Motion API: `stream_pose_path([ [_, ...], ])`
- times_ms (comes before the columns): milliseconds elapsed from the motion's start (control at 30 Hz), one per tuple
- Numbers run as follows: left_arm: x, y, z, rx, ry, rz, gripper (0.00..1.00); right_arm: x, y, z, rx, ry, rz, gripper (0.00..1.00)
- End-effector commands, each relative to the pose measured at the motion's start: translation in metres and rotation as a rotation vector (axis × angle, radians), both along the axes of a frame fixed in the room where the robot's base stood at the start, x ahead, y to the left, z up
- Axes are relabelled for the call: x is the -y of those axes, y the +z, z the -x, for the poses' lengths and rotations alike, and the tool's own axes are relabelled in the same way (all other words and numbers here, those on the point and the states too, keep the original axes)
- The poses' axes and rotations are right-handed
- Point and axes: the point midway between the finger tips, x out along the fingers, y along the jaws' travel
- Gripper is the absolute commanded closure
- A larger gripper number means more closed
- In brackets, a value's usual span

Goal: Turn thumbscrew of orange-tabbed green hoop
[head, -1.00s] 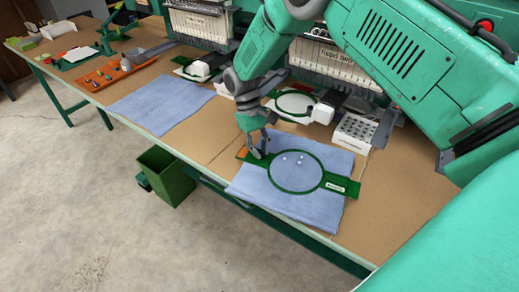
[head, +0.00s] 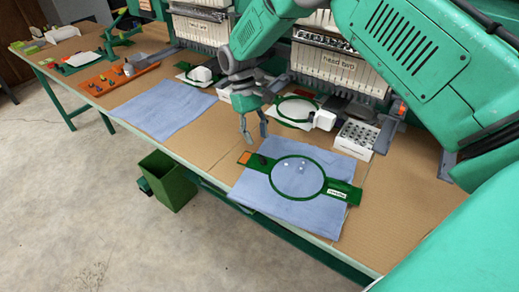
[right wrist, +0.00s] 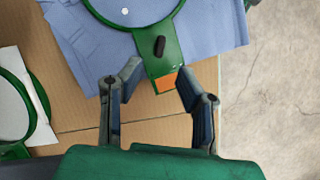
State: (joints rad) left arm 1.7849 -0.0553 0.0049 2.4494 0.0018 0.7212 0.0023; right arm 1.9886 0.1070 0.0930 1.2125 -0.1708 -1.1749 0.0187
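The green hoop (head: 323,178) lies on a blue cloth (head: 285,207) near the table's front edge. Its left arm carries an orange tab (head: 244,158) and a dark thumbscrew (head: 262,159); its right arm has a white label. In the right wrist view the thumbscrew (right wrist: 160,46) stands just beyond the orange tab (right wrist: 166,83). My right gripper (head: 254,139) is open and empty, above and behind the tab. In the right wrist view its fingers (right wrist: 158,82) stand apart on either side of the tab, short of the thumbscrew. My left gripper is not in view.
Another green hoop (head: 296,94) on white cloth lies behind, below the machine labelled head two (head: 340,66). A white tray with holes (head: 357,136) stands behind right. A second blue cloth (head: 163,108) lies left. A green bin (head: 168,181) stands below the table edge.

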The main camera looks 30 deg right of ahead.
Motion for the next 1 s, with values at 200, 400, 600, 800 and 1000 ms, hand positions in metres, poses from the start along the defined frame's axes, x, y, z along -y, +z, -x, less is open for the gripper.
stream_pose_path([
  [200,0.000,0.000,0.000,0.000,0.000,0.000,0.60,0.000,0.034,-0.016,0.001,-0.001,0.001,0.69],
  [400,0.000,0.000,0.000,0.000,0.000,0.000,0.60,0.000,0.046,-0.020,-0.001,-0.001,0.000,0.69],
  [600,0.000,0.000,0.000,0.000,0.000,0.000,0.60,0.000,0.046,-0.020,-0.001,0.000,0.000,0.69],
  [800,0.000,-0.001,-0.004,-0.002,0.000,0.000,0.60,0.000,0.046,-0.020,-0.001,0.000,0.000,0.69],
  [1000,0.000,0.008,-0.003,-0.003,0.000,0.000,0.60,0.000,0.055,-0.020,-0.001,0.000,0.000,0.69],
])
